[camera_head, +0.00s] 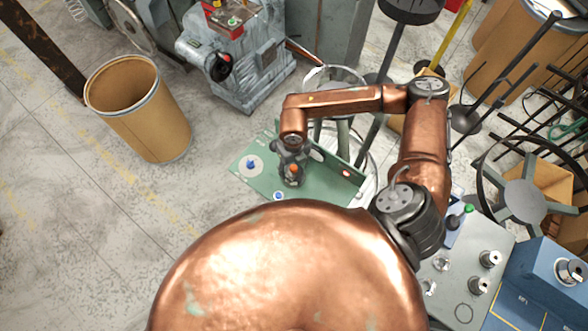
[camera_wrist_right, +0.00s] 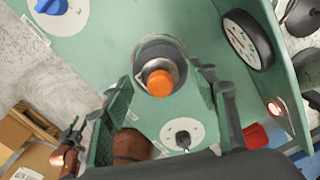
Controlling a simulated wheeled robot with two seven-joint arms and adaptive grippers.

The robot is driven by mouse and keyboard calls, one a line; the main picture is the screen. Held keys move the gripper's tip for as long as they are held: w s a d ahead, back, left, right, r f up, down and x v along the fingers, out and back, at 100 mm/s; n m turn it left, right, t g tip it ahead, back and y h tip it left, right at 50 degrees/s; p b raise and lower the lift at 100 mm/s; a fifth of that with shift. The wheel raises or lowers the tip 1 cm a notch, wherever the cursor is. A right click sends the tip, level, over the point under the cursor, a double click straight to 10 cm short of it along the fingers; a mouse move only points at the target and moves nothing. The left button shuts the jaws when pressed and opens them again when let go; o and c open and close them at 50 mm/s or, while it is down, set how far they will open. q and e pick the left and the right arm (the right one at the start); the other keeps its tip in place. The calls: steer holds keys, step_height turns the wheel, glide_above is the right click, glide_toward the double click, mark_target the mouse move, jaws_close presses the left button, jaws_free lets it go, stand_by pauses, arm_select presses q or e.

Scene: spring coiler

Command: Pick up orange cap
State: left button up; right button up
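The orange cap (camera_wrist_right: 160,83) sits in a round grey collar (camera_wrist_right: 153,52) on a green panel (camera_wrist_right: 105,32). In the head view the cap (camera_head: 293,168) shows as a small orange spot at my right gripper (camera_head: 292,174), over the green panel (camera_head: 262,187). In the right wrist view, the fingers of my right gripper (camera_wrist_right: 164,88) are apart, one on each side of the cap. A gap shows between the cap and each finger; whether the fingertips touch the collar I cannot tell. My left gripper is not in view.
On the panel are a blue knob (camera_wrist_right: 50,6), a black-rimmed gauge (camera_wrist_right: 247,40), a small dark switch (camera_wrist_right: 183,139) and a lit red lamp (camera_wrist_right: 274,108). A brown drum (camera_head: 150,115) stands left. A grey machine (camera_head: 245,65) stands behind. Floor between drum and panel is clear.

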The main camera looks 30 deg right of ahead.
steer(key=c, duration=1.2)
steer(key=shift+c, duration=0.6)
steer(key=shift+r, duration=0.15)
